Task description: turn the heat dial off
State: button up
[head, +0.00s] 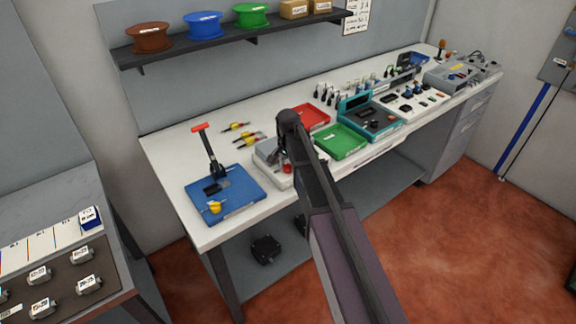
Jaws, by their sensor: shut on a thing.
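A grey and white bench unit (268,153) sits on the white workbench, near the middle of the view. My gripper (282,158) points down at this unit, low against it. It is shut on a small part there that looks like the heat dial. My arm and gripper cover most of that part, so its setting cannot be read. A small red piece (287,169) shows just below the fingers.
A blue board with a red-handled lever press (240,192) stands to the left. A red tray (312,116), a green tray (341,141) and a teal unit (372,118) are close on the right. A shelf with spools (203,25) hangs behind.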

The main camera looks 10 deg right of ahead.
jog(key=n, duration=0.4)
jog(key=shift+s+n, duration=0.1)
jog(key=shift+n, duration=0.2)
dwell(0.4)
jog(key=o, duration=1.1)
jog(key=shift+o, duration=0.2)
